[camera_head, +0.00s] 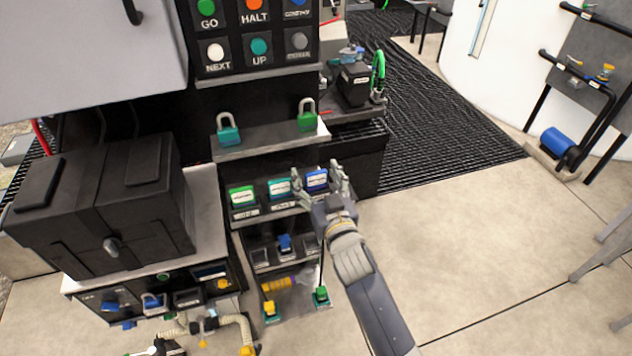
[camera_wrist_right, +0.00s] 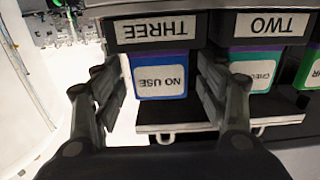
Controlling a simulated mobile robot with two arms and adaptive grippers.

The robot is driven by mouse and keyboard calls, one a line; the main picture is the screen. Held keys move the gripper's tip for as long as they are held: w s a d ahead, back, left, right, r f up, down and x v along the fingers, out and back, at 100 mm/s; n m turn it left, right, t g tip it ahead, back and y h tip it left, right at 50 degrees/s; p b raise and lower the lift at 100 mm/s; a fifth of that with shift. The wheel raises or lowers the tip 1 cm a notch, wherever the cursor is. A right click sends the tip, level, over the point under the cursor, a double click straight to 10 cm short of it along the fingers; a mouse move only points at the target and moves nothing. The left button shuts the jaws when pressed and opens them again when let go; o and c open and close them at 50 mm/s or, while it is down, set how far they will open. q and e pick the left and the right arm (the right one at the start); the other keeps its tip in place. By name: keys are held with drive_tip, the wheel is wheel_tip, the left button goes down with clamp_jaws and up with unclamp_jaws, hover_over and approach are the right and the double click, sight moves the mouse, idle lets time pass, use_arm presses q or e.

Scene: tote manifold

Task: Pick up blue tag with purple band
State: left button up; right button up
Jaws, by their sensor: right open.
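The blue tag with a purple band (camera_wrist_right: 158,82) shows in the right wrist view, under a black label reading THREE. It carries a white "NO USE" label, upside down in this view. In the head view the blue tag (camera_head: 316,179) is the rightmost on its shelf. My right gripper (camera_head: 318,186) is open, with its fingers on either side of this tag. In the wrist view the fingers (camera_wrist_right: 160,95) flank the tag with small gaps; the gripper holds nothing. My left gripper is not in view.
A teal tag (camera_head: 279,188) and a green tag (camera_head: 242,195) stand left of the blue tag. Two padlocks, teal (camera_head: 229,134) and green (camera_head: 306,121), stand on the ledge above. A black box (camera_head: 105,205) is at the left. Open floor (camera_head: 470,250) lies at the right.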

drive_tip(key=c, duration=1.1)
drive_tip(key=shift+r, duration=0.1)
